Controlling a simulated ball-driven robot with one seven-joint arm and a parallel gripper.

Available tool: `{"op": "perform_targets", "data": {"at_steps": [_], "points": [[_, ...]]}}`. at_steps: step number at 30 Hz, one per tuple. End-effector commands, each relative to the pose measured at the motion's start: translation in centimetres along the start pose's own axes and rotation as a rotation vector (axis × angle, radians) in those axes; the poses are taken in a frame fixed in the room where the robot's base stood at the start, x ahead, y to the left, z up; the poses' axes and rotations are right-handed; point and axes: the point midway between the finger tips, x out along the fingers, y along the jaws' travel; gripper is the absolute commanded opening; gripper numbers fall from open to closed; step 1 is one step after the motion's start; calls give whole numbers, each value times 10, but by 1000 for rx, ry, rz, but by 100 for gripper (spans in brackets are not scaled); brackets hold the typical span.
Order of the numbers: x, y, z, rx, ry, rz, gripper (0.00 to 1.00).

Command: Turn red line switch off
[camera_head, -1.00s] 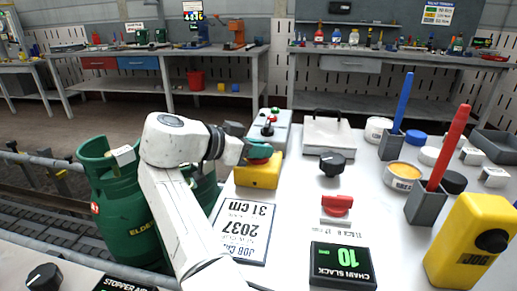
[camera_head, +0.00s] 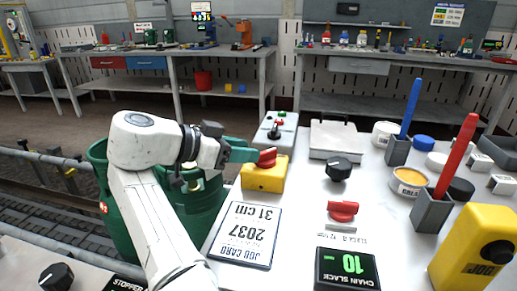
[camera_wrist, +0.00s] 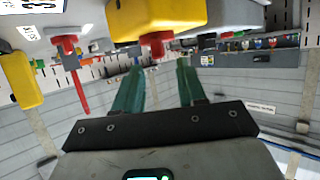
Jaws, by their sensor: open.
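A yellow box (camera_head: 263,178) stands on the white table with a red switch knob (camera_head: 267,158) on it. A second red switch (camera_head: 342,211) sits on the tabletop to its right, above a small label too small to read. My gripper (camera_head: 250,154) has green fingers and is just left of the yellow box, pointing at its red knob. In the wrist view, the fingers (camera_wrist: 158,68) are spread and empty. The knob (camera_wrist: 155,46) shows between and beyond their tips; I cannot tell whether they touch it.
A grey box with a small lever (camera_head: 276,130) stands behind the yellow box. A black knob (camera_head: 337,167), a job card (camera_head: 245,236) and a chain slack display (camera_head: 347,268) lie around. Pen holders and a yellow jog box (camera_head: 470,245) stand at right. Green gas bottles are beside my arm.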

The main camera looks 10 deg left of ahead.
Motion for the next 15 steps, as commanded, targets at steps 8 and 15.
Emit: {"op": "perform_targets", "data": {"at_steps": [8,15], "points": [[-37,0,0,-2,0,0,40],[-42,0,1,-1,0,1,40]]}}
